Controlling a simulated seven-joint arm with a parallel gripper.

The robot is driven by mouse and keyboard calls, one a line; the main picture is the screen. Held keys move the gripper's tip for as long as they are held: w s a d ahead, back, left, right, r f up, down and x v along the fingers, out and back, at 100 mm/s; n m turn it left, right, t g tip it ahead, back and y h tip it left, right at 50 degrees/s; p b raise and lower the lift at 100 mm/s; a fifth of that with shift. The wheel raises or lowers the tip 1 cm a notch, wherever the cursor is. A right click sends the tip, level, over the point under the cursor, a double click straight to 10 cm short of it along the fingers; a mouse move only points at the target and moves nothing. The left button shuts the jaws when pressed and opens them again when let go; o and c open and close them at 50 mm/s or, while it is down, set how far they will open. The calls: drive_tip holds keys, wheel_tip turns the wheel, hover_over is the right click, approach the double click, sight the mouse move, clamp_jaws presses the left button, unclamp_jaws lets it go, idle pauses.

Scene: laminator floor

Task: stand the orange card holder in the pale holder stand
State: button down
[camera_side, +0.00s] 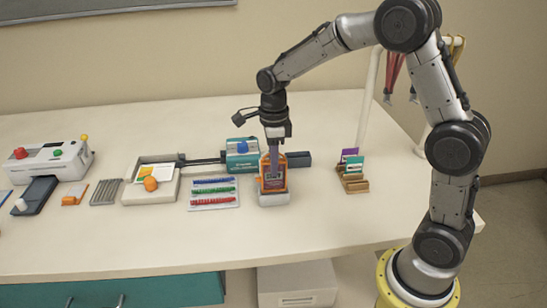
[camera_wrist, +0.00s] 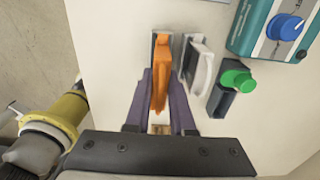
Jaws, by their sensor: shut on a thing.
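The orange card holder (camera_side: 264,183) is upright between the fingers of my gripper (camera_side: 274,160), which is shut on it. In the wrist view, the orange holder (camera_wrist: 160,75) shows edge-on between my purple fingertips (camera_wrist: 160,88). The pale holder stand (camera_side: 274,200) is on the table directly below the holder. In the side view the holder's lower edge meets the top of the stand. I cannot tell whether it rests in the slot or hangs just above. A pale piece (camera_wrist: 200,65) shows just right of the holder in the wrist view.
A teal machine with a blue knob (camera_side: 242,148) stands close behind. A rack of coloured clips (camera_side: 213,193) lies to the left, and a small card rack (camera_side: 352,178) stands to the right. The table's front is clear.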

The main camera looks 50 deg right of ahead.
sight(274, 188)
drive_tip(key=shift+f, duration=1.45)
drive_tip(key=shift+f, duration=0.1)
drive_tip(key=c, duration=0.7)
unclamp_jaws()
drive_tip(key=shift+r, duration=4.05)
